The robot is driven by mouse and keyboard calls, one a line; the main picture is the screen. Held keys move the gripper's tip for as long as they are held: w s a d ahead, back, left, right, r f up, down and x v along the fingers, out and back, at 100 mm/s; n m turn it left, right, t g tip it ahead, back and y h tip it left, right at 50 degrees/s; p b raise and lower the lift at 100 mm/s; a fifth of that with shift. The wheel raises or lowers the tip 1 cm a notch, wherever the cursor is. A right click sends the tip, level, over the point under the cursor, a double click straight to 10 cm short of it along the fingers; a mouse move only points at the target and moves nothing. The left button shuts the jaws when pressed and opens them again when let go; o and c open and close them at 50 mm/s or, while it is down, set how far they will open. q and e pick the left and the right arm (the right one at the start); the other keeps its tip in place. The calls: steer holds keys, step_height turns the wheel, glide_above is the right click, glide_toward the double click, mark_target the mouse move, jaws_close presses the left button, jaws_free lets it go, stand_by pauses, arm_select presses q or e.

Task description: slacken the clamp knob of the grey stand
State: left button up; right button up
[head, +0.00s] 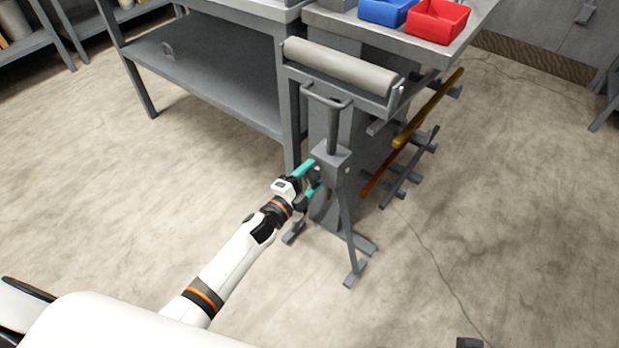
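The grey stand (333,118) is a roller stand with a grey roller (340,66) on top, a post, a square collar and splayed feet on the floor. The clamp knob (318,173) looks like a small dark shape on the collar's left side, partly hidden by my gripper. My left gripper (315,175) is at the collar, its two teal fingers spread apart, one above and one below the knob. I cannot tell whether they touch it. My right gripper is not in view.
A grey workbench (205,80) with a lower shelf stands behind. A blue bin (386,11) and a red bin (437,20) sit on a grey top (345,22). A rack (408,180) with yellow and orange bars stands right of the stand.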

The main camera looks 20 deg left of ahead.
arm_select(q)
steer(key=shift+s, duration=0.1)
steer(key=shift+s+a, duration=0.15)
steer(key=shift+s, duration=0.15)
steer(key=p+v, duration=0.2)
steer(key=v, duration=0.9)
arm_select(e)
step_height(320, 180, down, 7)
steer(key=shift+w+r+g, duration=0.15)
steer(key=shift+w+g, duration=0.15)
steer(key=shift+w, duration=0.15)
arm_select(q)
steer(key=shift+s+a+n, duration=0.1)
steer(key=shift+n, duration=0.2)
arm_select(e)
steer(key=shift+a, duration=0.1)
